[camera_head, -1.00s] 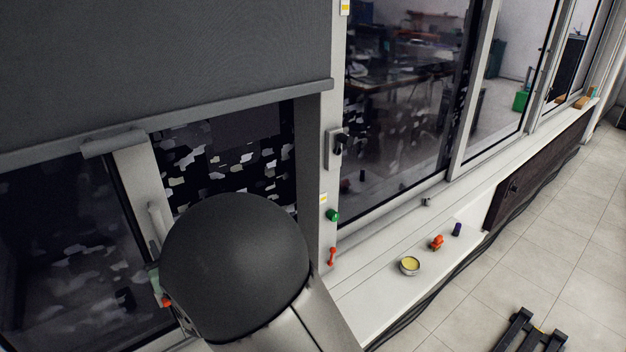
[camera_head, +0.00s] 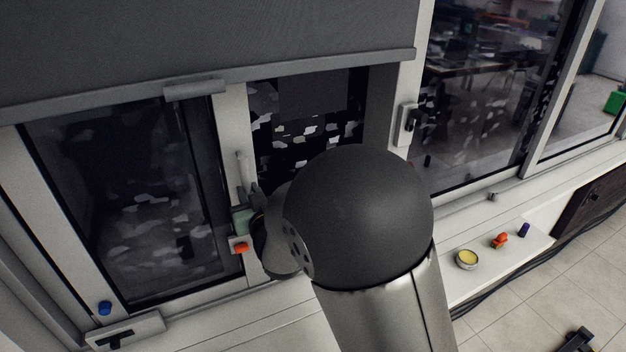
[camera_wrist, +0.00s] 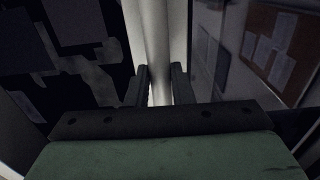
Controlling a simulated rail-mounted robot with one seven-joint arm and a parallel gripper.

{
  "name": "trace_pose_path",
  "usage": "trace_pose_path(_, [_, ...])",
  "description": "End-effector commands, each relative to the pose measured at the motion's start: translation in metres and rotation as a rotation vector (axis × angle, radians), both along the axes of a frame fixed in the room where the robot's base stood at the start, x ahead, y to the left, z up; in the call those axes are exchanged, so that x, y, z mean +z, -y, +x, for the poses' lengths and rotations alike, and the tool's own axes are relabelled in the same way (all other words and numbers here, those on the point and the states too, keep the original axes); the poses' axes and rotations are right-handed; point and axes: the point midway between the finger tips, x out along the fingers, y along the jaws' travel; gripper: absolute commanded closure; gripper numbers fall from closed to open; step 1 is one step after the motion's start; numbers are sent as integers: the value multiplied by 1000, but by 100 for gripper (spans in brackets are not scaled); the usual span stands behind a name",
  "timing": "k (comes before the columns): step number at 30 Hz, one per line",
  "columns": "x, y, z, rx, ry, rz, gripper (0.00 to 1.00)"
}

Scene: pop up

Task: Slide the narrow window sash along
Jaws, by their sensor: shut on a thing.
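The narrow window sash is a dark glass pane in a white frame at the left of the head view, and its right upright (camera_head: 236,130) stands beside a dark opening. A slim pale vertical handle (camera_head: 241,170) is on that upright. My gripper (camera_head: 248,195) is at the handle, partly hidden by my own arm. In the wrist view, my gripper's two dark fingers (camera_wrist: 162,86) are on either side of the pale handle (camera_wrist: 159,60), shut on it. The sash's lower right corner is partly hidden behind my gripper and arm.
A grey blind (camera_head: 200,40) hangs above, its bottom bar crossing the sash top. The dark opening (camera_head: 300,125) lies right of the sash. A latch (camera_head: 407,125) is on the neighbouring window. A yellow-topped tin (camera_head: 467,259), orange figure (camera_head: 500,240) and purple piece (camera_head: 524,230) stand on the sill.

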Motion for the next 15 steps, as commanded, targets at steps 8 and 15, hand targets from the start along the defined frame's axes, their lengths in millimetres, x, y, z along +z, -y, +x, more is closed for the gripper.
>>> trace_pose_path(8, [-2,21,9,-7,0,0,99])
trace_pose_path(15, [-1,36,16,-7,0,1,99])
